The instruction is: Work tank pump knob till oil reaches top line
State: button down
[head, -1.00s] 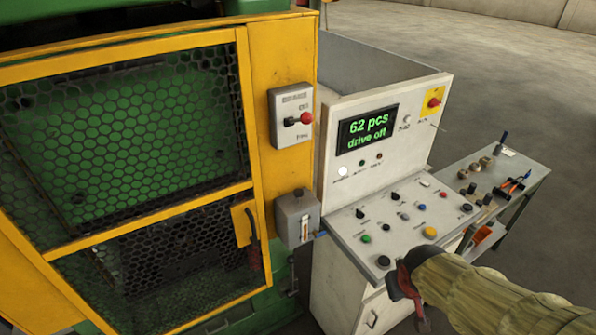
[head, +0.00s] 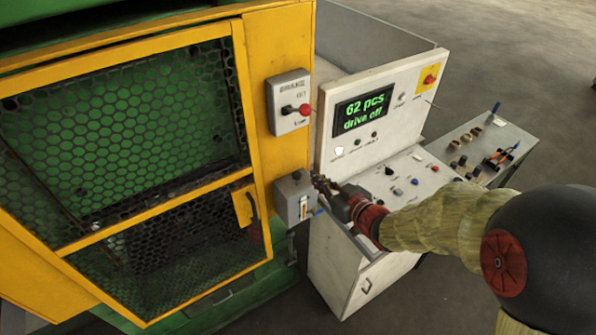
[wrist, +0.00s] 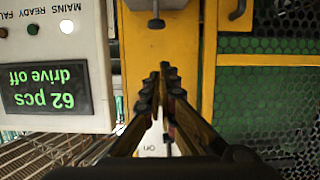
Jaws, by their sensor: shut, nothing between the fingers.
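The small grey oil tank (head: 292,204) is fixed to the yellow post, left of the control desk. Its dark pump knob (head: 297,175) sits on top, and a narrow sight gauge (head: 304,207) is on its front; the oil level against the lines is too small to read. My gripper (head: 319,181) is shut and empty, just right of the knob in the head view and apart from it. The wrist view is upside down: the knob (wrist: 156,21) hangs from the tank (wrist: 155,5) at the top, beyond my shut fingertips (wrist: 164,70).
The control desk (head: 335,265) with buttons and a display (head: 364,117) reading "62 pcs drive off" stands right of the tank. The yellow mesh guard (head: 150,140) is at left. A tool bench (head: 515,145) is at right.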

jog(key=shift+a+r, duration=0.2)
jog(key=shift+r, duration=0.2)
jog(key=shift+w, duration=0.1)
send_over(297, 179)
jog(key=f, duration=0.5)
jog(key=shift+s+d+p, duration=0.25)
jog(key=shift+s+p, duration=0.1)
jog(key=shift+p, duration=0.05)
jog(key=shift+f, duration=0.8)
